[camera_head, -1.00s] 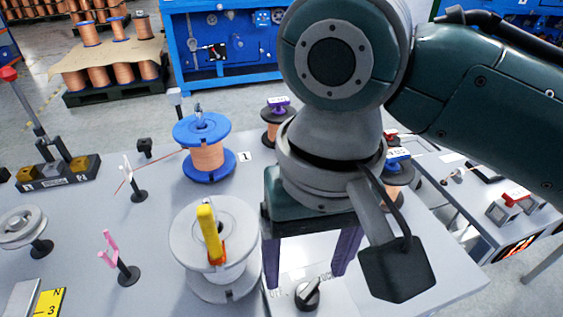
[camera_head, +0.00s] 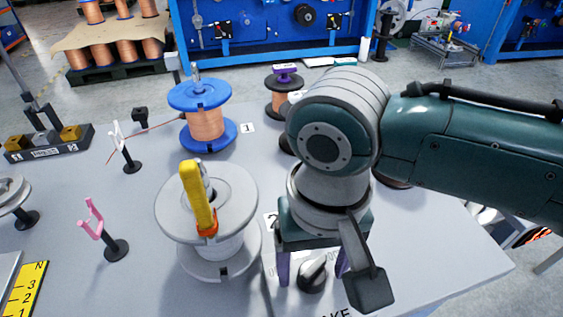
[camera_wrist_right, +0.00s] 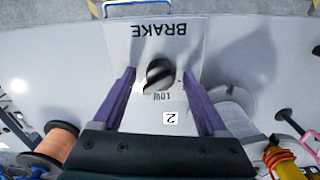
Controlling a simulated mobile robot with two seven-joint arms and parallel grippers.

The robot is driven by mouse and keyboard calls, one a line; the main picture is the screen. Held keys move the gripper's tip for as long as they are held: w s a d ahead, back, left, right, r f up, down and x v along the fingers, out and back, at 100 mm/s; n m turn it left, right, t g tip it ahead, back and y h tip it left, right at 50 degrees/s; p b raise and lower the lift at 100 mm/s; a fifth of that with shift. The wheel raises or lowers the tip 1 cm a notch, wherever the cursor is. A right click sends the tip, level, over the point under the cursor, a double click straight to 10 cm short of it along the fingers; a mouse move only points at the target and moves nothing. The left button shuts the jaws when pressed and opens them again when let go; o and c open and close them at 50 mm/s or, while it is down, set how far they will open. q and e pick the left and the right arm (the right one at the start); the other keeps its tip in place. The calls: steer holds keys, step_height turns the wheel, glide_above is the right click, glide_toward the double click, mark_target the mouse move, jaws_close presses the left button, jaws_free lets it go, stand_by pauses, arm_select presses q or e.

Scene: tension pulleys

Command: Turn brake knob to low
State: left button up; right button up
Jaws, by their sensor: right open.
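The brake knob (camera_head: 312,274) is black and round with a raised grip bar, on a light panel at the table's front. In the head view its bar slants toward the upper right. In the right wrist view the knob (camera_wrist_right: 160,74) sits between the purple fingers, with upside-down BRAKE above it and LOW just below it. A white mark shows at its lower left. My right gripper (camera_head: 313,273) points down, open, its fingers on either side of the knob; in the wrist view (camera_wrist_right: 159,76) gaps remain on both sides. My left gripper is out of view.
A grey spool (camera_head: 163,210) with a yellow-handled piece stands just left of the knob panel. A blue-flanged copper spool (camera_head: 205,122) and a black-flanged one (camera_head: 284,98) stand farther back. A pink fork post (camera_head: 114,245) is at the left. Table space right of the gripper looks clear.

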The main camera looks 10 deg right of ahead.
steer(key=shift+c, duration=0.3)
jaws_close()
stand_by(0.3)
steer(key=shift+r, duration=0.1)
steer(key=n+p, duration=0.2)
steer(key=shift+r+n, duration=0.1)
steer(key=shift+n, duration=0.2)
steer(key=n+p, duration=0.2)
steer(key=shift+n, duration=0.4)
steer(key=n+p, duration=0.1)
steer(key=n, duration=0.2)
steer(key=shift+n+p, duration=0.35)
steer(key=shift+n, duration=1.35)
